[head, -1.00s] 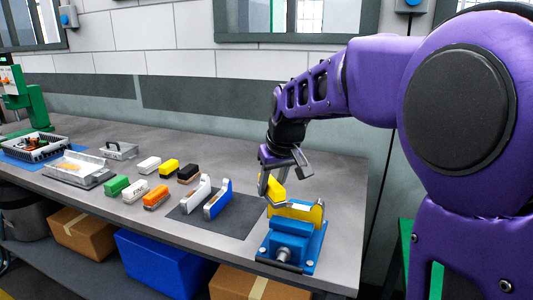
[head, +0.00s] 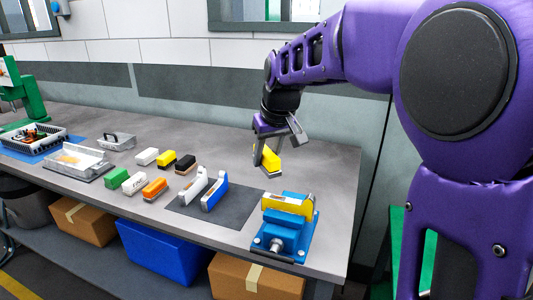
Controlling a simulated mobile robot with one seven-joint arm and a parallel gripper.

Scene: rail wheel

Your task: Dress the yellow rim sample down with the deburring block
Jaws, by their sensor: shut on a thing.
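My gripper (head: 268,140) is shut on a yellow block (head: 271,160) with a greyish underside. It holds the block beyond and slightly left of the blue vise (head: 284,238), above the back part of the bench. The yellow rim sample (head: 289,204) stands in the vise jaws, with its upper part showing and its lower part hidden by the vise. The held block and the rim sample are apart in the picture. Which block is the deburring block cannot be told by any label.
Several coloured blocks, including an orange one (head: 154,189) and a yellow one (head: 166,158), stand further left. Bench around the held block is free.

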